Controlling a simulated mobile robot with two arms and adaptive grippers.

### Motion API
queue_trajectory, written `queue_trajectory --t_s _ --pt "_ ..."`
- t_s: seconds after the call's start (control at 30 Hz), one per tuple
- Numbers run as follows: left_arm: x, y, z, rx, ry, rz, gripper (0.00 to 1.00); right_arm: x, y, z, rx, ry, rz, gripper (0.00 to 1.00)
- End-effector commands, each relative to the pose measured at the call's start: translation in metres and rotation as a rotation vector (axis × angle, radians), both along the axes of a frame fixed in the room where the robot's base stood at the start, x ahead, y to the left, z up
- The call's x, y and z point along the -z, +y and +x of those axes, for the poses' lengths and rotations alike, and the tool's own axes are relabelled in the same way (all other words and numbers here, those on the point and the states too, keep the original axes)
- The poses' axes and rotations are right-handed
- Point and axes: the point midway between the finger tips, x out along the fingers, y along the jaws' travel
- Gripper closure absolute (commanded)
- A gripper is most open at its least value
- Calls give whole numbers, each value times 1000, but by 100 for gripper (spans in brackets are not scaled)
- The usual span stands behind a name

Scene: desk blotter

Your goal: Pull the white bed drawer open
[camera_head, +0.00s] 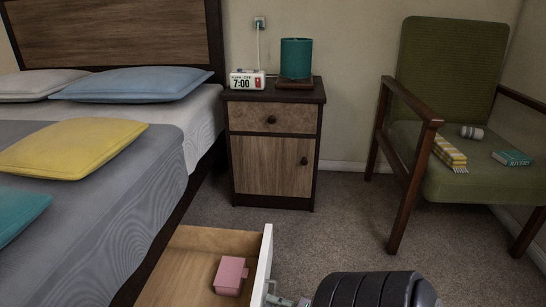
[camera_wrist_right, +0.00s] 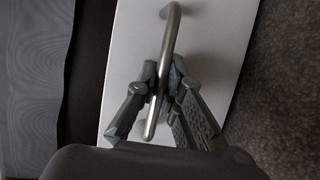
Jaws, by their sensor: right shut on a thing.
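The bed drawer is pulled out from under the bed. Its white front (camera_head: 263,262) stands clear of the bed side, and its wooden inside shows in the head view. In the right wrist view the white front (camera_wrist_right: 220,40) fills the middle, with a metal bar handle (camera_wrist_right: 172,30) on it. My right gripper (camera_wrist_right: 168,78) is shut on the handle, one finger on each side of the bar. In the head view my right gripper (camera_head: 288,301) shows at the bottom edge beside the front, partly cut off. My left gripper is not in view.
A pink box (camera_head: 230,275) lies in the drawer. The bed (camera_head: 150,220) is at the left. A nightstand (camera_head: 273,165) with a clock and teal lamp stands behind. A green chair (camera_head: 450,150) is at the right. Carpet (camera_head: 340,225) between them is clear.

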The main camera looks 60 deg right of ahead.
Motion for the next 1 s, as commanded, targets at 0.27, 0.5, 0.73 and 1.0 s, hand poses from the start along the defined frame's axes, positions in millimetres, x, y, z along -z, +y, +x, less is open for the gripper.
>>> queue_trajectory --t_s 0.27,0.5,0.73,1.0 --pt "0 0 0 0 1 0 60 1 1 0 -1 1 -1 77" --pt "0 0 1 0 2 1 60 0 0 0 0 0 0 70" --pt "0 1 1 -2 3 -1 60 0 0 -5 0 2 0 70" --pt "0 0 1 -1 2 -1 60 -8 1 -54 0 5 0 70"
